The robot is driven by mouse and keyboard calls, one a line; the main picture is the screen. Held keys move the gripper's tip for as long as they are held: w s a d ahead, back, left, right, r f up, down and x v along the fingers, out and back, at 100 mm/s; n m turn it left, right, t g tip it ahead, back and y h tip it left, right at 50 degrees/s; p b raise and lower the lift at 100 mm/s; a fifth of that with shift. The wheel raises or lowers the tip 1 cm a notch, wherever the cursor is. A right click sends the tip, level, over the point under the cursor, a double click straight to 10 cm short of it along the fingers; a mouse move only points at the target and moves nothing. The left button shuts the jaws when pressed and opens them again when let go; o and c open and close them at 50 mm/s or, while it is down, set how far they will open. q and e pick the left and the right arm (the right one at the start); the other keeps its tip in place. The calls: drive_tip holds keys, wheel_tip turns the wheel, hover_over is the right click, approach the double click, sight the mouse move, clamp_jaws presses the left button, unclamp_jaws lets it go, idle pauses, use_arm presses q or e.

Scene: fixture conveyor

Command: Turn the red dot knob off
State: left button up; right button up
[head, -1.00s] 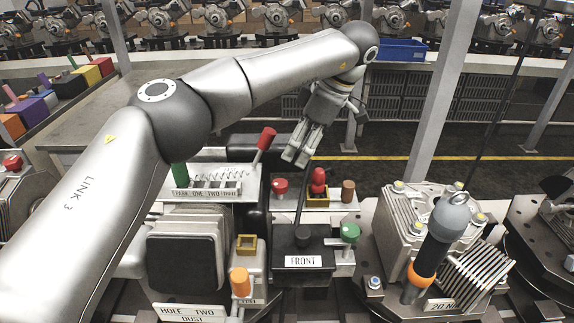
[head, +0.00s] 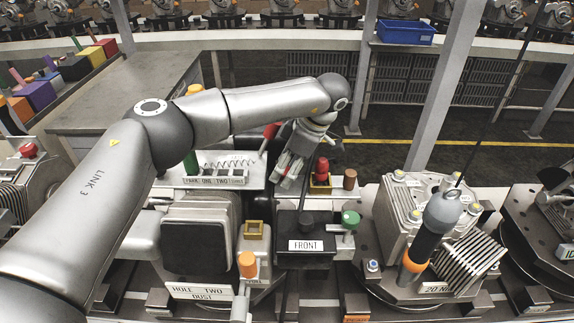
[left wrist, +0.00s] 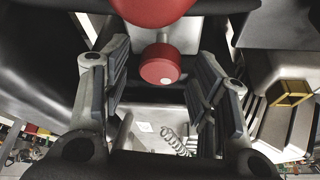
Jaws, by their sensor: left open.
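In the left wrist view a round red knob (left wrist: 160,66) with a small pale dot on its face sits between the fingers of my left gripper (left wrist: 163,95). The fingers are open on either side of it, and I see no clear contact. A larger red rounded piece (left wrist: 150,8) is very close to the camera at the top edge. In the head view my left gripper (head: 287,172) points down behind the FRONT block and hides most or all of this knob. My right gripper is not in view.
A red lever (head: 271,130) stands just left of the gripper. A red knob on a yellow base (head: 322,170) and a brown knob (head: 350,179) are close on its right. The FRONT block (head: 305,230) and a green knob (head: 350,218) are nearer.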

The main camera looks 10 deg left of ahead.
use_arm(q)
drive_tip(key=shift+c, duration=0.4)
drive_tip(key=c, duration=0.9)
